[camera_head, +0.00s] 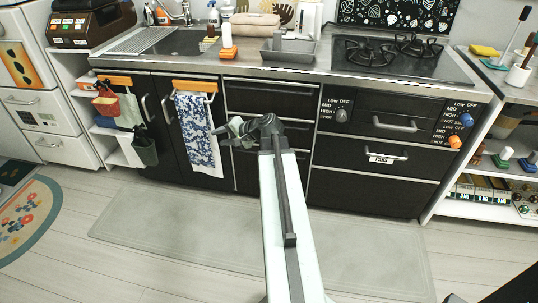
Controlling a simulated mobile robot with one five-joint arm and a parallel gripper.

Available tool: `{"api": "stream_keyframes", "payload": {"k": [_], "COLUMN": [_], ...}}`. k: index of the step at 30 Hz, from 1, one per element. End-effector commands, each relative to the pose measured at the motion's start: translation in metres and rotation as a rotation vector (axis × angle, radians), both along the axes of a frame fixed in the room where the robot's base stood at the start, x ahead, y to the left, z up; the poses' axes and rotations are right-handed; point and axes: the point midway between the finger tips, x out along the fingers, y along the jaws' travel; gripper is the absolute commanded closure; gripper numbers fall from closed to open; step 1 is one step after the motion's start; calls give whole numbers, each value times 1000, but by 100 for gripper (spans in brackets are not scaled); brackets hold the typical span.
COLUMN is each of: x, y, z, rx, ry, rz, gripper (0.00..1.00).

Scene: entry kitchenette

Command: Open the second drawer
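A dark stack of drawers (268,100) with bar handles stands under the counter in the middle of the picture. Its top drawer front (245,98) shows, and all the drawers in view look shut. A second drawer front (300,134) is partly hidden behind my arm and gripper. My gripper (226,129) is in front of the stack, near the second handle's height, pointing left. I cannot tell whether it touches a handle, or how far its fingers are apart.
To the right are a stove (385,55), a knob panel and a lower drawer labelled PANS (381,160). A patterned towel (198,128) hangs left of the stack. A grey mat (150,215) lies on the floor in front, otherwise clear.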

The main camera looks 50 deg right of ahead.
Motion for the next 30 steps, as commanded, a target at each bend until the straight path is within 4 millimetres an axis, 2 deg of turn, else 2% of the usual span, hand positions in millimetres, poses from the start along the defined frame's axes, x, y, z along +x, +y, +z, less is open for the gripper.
{"api": "stream_keyframes", "payload": {"k": [1,3,6,10,13,20,23,30], "x": [-10,-27,-55,-85,-97,-95,-86,-43], "y": [-43,-95,-157,-208,-224,-228,-231,-240], "z": [-41,-52,-61,-64,-62,-57,-59,-66], "rx": [47,116,195,259,282,286,286,286], "ry": [-58,-146,-254,-348,-380,-388,-387,-386], "rz": [-98,-228,-381,-506,-548,-556,-554,-552], "gripper": [62,62,62,62,62,62,62,62]}}
